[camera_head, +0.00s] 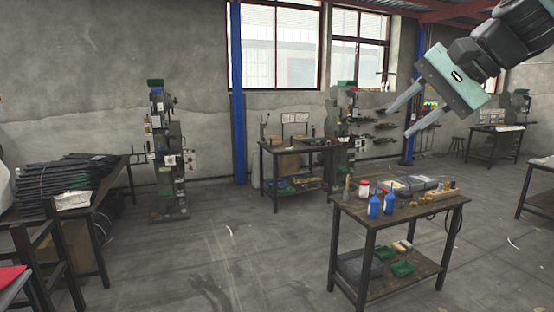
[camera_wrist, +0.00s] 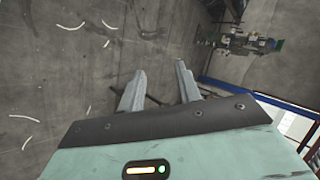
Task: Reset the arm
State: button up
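My gripper (camera_head: 396,121) hangs from the upper right in the head view, raised in the air above and behind the workbench as pictured. Its two pale grey-green fingers point down and left and stand apart with nothing between them. In the wrist view my gripper (camera_wrist: 160,88) also shows two separated fingers with bare floor beyond them. A small yellow bar and a green light glow on the gripper body. My arm is dark and enters from the top right corner of the head view.
A workbench (camera_head: 410,211) with blue bottles stands at right. A green-topped rivet press (camera_head: 170,160) stands at left, near a table (camera_head: 110,195) stacked with dark strips. Another table (camera_head: 290,150) stands by the back wall. A blue post (camera_head: 237,95) rises there. The middle floor is clear.

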jog(key=s+a+f+n+g+h+b, duration=0.15)
jog(key=s+a+f+n, duration=0.35)
jog(key=f, duration=0.5)
jog(key=s+a+f+n+g+h+b, duration=0.1)
jog(key=s+a+f+n+g, duration=0.15)
jog(key=s+a+f, duration=0.6)
jog(key=s+d+f+n+g+h+b, duration=0.2)
jog(key=s+f+n, duration=0.5)
jog(key=s+f, duration=0.5)
notch_tip(320, 180, down, 4)
jog(key=shift+s+d+r+n+h, duration=0.15)
jog(key=shift+s+d+n+h, duration=0.25)
jog(key=shift+d+h, duration=0.6)
